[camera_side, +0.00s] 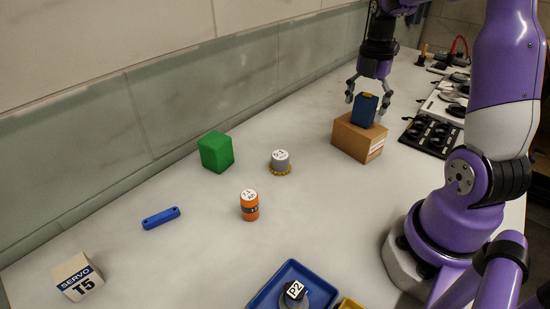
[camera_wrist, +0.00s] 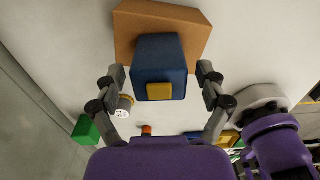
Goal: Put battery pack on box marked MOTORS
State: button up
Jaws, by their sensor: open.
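The battery pack is a dark blue block (camera_side: 363,110) with a yellow patch on top. It stands upright on the brown cardboard box (camera_side: 351,139), whose side bears a pale label too small to read. My gripper (camera_side: 367,97) is open above the pack, its fingers to either side of the pack's upper part. In the wrist view the pack (camera_wrist: 160,62) lies between the open fingers of my gripper (camera_wrist: 163,75), with a gap on each side. The box (camera_wrist: 195,32) shows behind it.
A green block (camera_side: 215,152), a grey motor with a gold gear (camera_side: 281,162), an orange cylinder (camera_side: 249,206), a blue bar (camera_side: 161,218) and a SERVO T5 box (camera_side: 77,277) stand apart on the bench. A blue tray (camera_side: 262,297) holds a part marked P2. Black trays (camera_side: 430,137) lie right of the box.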

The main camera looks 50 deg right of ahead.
aim_at(368, 94)
notch_tip(368, 94, up, 11)
jog(key=shift+r, duration=0.1)
jog(key=s+a+f+m+t, duration=0.2)
jog(key=a+m, duration=0.7)
jog(key=a, duration=0.1)
jog(key=s+a+f+m+t, duration=0.1)
jog(key=a+f+m+t, duration=0.1)
jog(key=a+m, duration=0.7)
jog(key=shift+s+a+f+t, duration=0.35)
jog(key=shift+a+t, duration=0.45)
jog(key=shift+a, duration=0.2)
